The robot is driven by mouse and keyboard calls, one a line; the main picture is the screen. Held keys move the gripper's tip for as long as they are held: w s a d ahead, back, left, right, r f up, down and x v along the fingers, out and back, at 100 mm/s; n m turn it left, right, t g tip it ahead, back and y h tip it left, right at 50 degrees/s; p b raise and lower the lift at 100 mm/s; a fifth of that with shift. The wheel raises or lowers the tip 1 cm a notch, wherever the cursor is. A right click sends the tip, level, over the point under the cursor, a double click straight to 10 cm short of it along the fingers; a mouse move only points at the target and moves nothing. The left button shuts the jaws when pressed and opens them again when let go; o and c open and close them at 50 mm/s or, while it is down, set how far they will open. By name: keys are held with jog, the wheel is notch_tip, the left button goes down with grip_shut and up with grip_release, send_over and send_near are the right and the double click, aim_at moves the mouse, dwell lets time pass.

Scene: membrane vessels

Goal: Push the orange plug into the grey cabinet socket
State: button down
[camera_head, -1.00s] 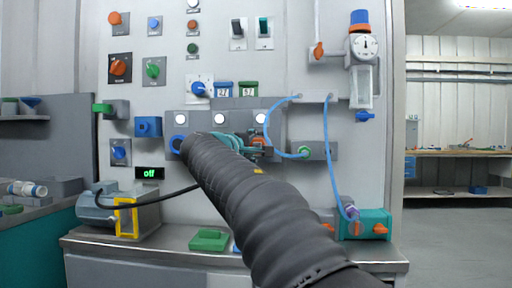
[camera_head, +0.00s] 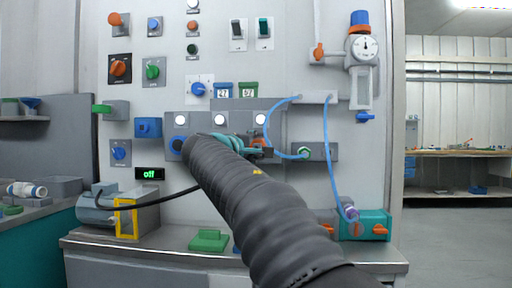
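My gripper (camera_head: 264,152) is at the grey socket panel (camera_head: 224,104) on the cabinet front, partly hidden behind my dark sleeved arm. Only a small dark end shows, beside a teal part of my wrist. An orange piece (camera_head: 259,141) shows right at the gripper, against the panel. I cannot tell whether it is the orange plug or part of a socket, or whether the gripper holds it. A black cable (camera_head: 165,200) runs from the grey motor box and passes behind my arm.
Three white lamps line the panel top. Blue hoses (camera_head: 328,150) hang close to the right of my gripper. A green fitting (camera_head: 304,152) sits there too. Left are a blue knob (camera_head: 120,150) and an "off" display (camera_head: 150,174). A green block (camera_head: 208,240) lies on the ledge below.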

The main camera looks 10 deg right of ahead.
jog(key=shift+w, duration=0.25)
jog(key=shift+c, duration=1.9)
grip_release()
jog(key=shift+s, duration=0.1)
jog(key=v, duration=1.2)
